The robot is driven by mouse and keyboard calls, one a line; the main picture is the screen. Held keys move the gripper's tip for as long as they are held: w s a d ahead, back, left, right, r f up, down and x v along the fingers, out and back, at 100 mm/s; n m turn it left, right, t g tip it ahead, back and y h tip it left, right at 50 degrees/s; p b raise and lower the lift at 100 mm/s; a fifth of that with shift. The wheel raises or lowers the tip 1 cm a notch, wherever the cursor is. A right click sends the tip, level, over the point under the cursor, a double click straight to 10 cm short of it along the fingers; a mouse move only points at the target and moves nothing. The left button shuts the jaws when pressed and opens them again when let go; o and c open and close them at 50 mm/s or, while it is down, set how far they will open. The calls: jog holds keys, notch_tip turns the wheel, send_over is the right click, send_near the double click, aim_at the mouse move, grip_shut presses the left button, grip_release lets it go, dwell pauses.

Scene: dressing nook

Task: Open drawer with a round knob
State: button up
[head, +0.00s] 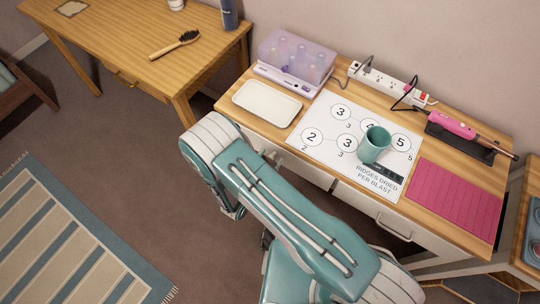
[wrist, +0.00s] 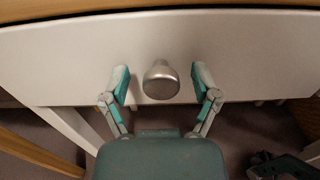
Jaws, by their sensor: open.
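In the wrist view a white drawer front (wrist: 70,60) spans the picture under a wooden top edge. A round silver knob (wrist: 161,80) sticks out from it near the middle. My gripper (wrist: 161,74) is open, with one teal-and-grey finger on each side of the knob. Gaps show between the knob and both fingers, and I see no contact. The drawer front looks flush under the top, so the drawer appears shut. In the head view my arm hides the gripper and the knob.
The white-fronted desk holds a cream tray (head: 267,102), a clear case (head: 296,56), a teal cup (head: 374,144) on a printed sheet (head: 318,148), a pink mat (head: 455,200) and a power strip (head: 388,84). Another drawer has a bar handle (head: 394,229). A wooden table (head: 140,40) stands left; floor between is clear.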

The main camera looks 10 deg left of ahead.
grip_shut()
